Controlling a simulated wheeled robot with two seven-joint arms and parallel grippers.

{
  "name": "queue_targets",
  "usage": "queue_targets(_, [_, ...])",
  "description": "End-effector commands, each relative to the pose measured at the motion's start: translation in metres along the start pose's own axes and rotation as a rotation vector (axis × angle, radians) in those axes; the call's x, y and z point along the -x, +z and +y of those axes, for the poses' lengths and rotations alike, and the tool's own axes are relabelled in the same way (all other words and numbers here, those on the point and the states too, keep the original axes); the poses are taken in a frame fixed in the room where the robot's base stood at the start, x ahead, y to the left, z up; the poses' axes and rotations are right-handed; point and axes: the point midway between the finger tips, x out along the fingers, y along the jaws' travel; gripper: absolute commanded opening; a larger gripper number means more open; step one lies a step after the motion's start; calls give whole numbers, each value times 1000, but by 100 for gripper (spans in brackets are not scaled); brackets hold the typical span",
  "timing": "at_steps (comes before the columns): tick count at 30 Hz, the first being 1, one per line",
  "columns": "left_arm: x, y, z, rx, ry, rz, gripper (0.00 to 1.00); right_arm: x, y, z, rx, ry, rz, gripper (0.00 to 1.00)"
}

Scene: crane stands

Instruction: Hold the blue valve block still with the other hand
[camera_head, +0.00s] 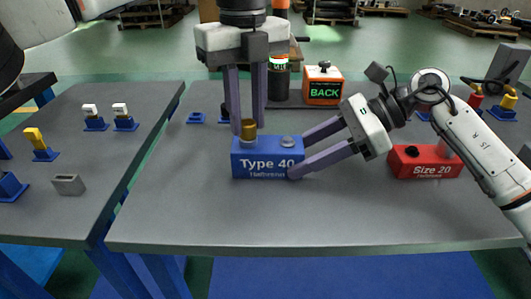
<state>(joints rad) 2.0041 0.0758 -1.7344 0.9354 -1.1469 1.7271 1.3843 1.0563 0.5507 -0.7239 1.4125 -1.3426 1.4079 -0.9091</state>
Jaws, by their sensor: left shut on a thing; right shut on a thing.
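The blue valve block (252,164), lettered "Type 40", stands upright on the grey table. My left gripper (249,127) points straight down over its left part, with its fingers around a brass-coloured cylindrical piece (248,130). The piece's lower end meets the block's top; how deep it sits is hidden. A grey round cap (288,141) shows on the right part of the top. My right gripper (297,154) comes in from the right, its fingers at the block's right end, one at the front and one at the back.
A red "Size 20" block (426,163) stands to the right, behind my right arm. An orange "BACK" box (323,88) stands at the back. Several small blue-based parts stand on the left table (110,165). The table's front strip (300,220) is clear.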

Motion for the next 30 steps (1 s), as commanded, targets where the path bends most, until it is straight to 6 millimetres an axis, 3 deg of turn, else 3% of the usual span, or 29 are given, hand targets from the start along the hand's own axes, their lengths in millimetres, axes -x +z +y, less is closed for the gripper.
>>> queue_targets(7, [3, 0, 0, 26, -5, -1, 0, 0, -1, 0, -1, 0, 2, 16])
queue_targets(18, [3, 0, 0, 433, -5, 0, 0, 0, -1, 0, -2, 0, 3, 16])
queue_targets(30, [4, 0, 0, 511, -6, -1, 0, 0, -2, 0, -2, 0, 4, 16])
